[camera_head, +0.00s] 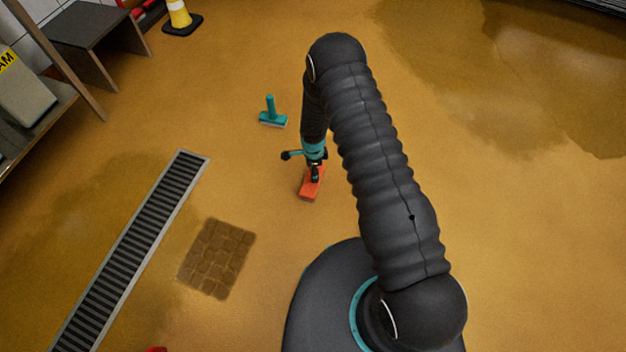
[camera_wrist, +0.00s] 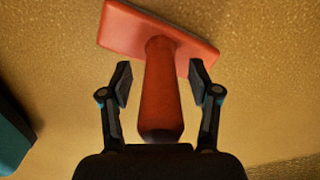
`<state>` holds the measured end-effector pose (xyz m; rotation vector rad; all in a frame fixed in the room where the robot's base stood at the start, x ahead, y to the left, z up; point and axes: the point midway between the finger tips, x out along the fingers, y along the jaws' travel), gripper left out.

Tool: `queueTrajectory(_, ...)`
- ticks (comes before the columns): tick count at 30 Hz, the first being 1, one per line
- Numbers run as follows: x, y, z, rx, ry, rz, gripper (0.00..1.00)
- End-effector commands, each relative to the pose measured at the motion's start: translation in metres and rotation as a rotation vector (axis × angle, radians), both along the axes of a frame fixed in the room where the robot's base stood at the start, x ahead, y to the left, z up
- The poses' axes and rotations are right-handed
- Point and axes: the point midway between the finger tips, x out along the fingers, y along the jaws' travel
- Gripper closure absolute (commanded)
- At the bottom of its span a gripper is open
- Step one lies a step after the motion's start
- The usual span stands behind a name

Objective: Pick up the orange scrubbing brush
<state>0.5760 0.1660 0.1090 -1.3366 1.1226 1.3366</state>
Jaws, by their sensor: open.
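The orange scrubbing brush (camera_head: 310,186) lies on the tan floor in the head view, partly hidden under my gripper (camera_head: 316,172). In the wrist view the brush (camera_wrist: 163,90) shows a flat block at the top and a darker upright handle pointing toward the camera. My gripper (camera_wrist: 163,88) is open, with one finger on each side of the handle. Gaps show between the handle and both fingers, so neither seems to touch it.
A teal brush (camera_head: 272,118) stands on the floor beyond the orange one; a teal shape (camera_wrist: 12,135) shows at left in the wrist view. A drain grate (camera_head: 135,245) and a brown tiled patch (camera_head: 217,258) lie to the left. A traffic cone (camera_head: 179,15) stands at the back. Floor at right is clear.

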Motion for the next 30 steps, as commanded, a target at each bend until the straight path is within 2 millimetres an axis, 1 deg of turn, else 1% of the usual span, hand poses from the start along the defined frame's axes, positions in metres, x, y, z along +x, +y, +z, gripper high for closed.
queueTrajectory(3, 0.0, 0.0, 0.0, 0.0, -0.001, 0.0, 0.38)
queueTrajectory(4, 0.0, 0.0, 0.0, 0.0, -0.001, 0.0, 0.4)
queueTrajectory(5, 0.0, 0.0, 0.0, 0.0, -0.001, 0.0, 0.48)
queueTrajectory(6, 0.0, 0.0, 0.0, 0.0, -0.001, 0.0, 0.58)
queueTrajectory(8, 0.0, 0.0, 0.0, 0.0, -0.001, 0.0, 0.73)
queueTrajectory(9, 0.0, 0.0, 0.0, 0.0, -0.001, 0.0, 0.83)
queueTrajectory(11, 0.0, 0.0, 0.0, 0.0, -0.001, 0.0, 0.98)
queueTrajectory(12, 0.0, 0.0, 0.0, 0.0, -0.001, 0.0, 1.0)
queueTrajectory(23, 0.001, 0.0, 0.004, 0.0, -0.002, 0.0, 1.0)
queueTrajectory(26, 0.002, 0.0, 0.01, 0.001, -0.003, 0.0, 1.0)
queueTrajectory(30, 0.002, 0.001, 0.027, 0.002, -0.005, 0.0, 1.0)
